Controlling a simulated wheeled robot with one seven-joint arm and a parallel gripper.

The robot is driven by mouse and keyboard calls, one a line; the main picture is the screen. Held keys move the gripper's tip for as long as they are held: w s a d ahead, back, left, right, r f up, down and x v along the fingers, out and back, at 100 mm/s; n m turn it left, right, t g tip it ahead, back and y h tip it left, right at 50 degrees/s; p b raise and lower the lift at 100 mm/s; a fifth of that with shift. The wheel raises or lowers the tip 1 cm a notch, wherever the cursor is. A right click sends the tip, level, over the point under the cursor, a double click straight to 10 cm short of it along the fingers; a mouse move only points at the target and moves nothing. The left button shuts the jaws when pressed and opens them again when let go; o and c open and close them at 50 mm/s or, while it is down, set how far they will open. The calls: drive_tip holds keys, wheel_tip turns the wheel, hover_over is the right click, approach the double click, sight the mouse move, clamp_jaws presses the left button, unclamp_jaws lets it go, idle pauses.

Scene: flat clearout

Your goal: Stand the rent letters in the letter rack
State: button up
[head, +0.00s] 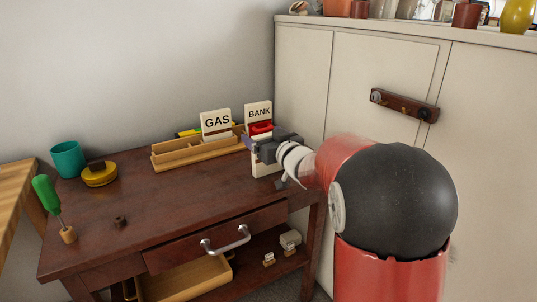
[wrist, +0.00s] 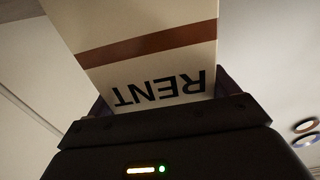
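My gripper (head: 257,146) is shut on a rent letter (wrist: 150,50), a white card with a brown stripe. Its word RENT reads upside down in the wrist view, between my fingers (wrist: 163,97). In the head view the letter's white lower part (head: 262,165) shows below my gripper, at the desk's right end. The wooden letter rack (head: 188,158) stands left of my gripper on the desk. A GAS card (head: 216,123) and a BANK card (head: 258,112) stand upright at the rack; my gripper partly hides the area below BANK. I cannot make out another rent letter.
The brown desk (head: 150,215) also bears a teal cup (head: 67,159), a yellow-and-black round object (head: 99,174), a green-handled tool (head: 47,195) and a small brown piece (head: 120,221). A pale cabinet (head: 375,70) stands close on the right.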

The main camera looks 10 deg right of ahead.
drive_tip(key=c, duration=0.5)
drive_tip(key=shift+r, duration=0.1)
